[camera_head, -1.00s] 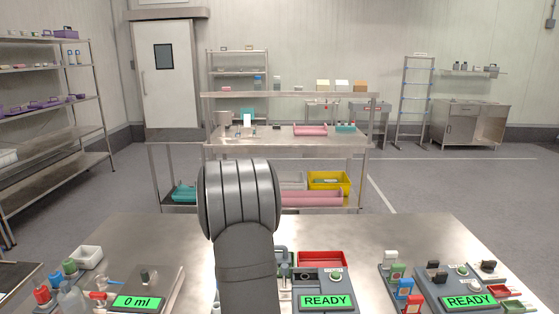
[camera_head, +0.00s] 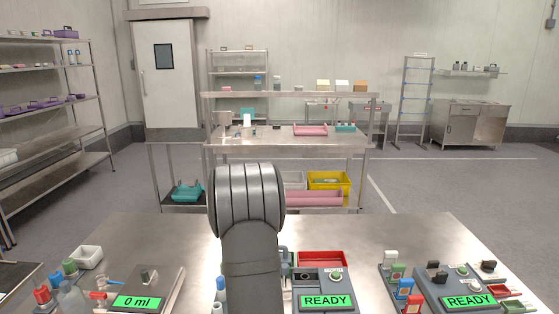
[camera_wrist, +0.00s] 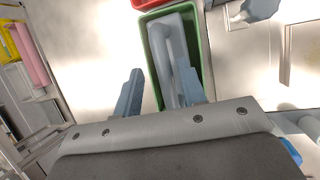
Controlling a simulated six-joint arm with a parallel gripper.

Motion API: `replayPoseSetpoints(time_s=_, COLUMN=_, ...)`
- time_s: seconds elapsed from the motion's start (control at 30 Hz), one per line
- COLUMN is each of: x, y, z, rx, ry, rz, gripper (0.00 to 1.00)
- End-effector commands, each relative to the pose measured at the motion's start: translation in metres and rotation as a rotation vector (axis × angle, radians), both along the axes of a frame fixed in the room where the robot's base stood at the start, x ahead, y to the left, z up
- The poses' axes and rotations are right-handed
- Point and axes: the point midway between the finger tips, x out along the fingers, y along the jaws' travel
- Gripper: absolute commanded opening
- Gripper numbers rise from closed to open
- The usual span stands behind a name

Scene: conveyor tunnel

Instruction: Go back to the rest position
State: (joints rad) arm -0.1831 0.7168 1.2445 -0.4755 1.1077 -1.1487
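My gripper (camera_wrist: 160,72) shows in the wrist view with its two blue-grey fingers apart. No object is held between them. Beyond the fingertips is a green tray (camera_wrist: 149,60) with a grey object (camera_wrist: 165,45) lying in it. The right finger partly covers the tray. In the head view my arm stands upright over the front middle of the steel table (camera_head: 400,232), and it hides my gripper there.
A red tray (camera_head: 322,259) sits behind a device showing READY (camera_head: 325,301). A second READY device (camera_head: 468,301) is at the right. The table's back middle is clear.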

Motion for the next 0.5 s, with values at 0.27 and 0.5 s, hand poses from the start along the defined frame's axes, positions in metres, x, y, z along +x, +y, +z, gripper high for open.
replayPoseSetpoints(time_s=0.27, x=-0.015, y=-0.027, z=0.042, rx=0.001, ry=0.001, rz=-0.003, gripper=0.38)
replayPoseSetpoints(time_s=0.5, x=-0.035, y=-0.064, z=0.066, rx=0.001, ry=0.002, rz=-0.004, gripper=0.38)
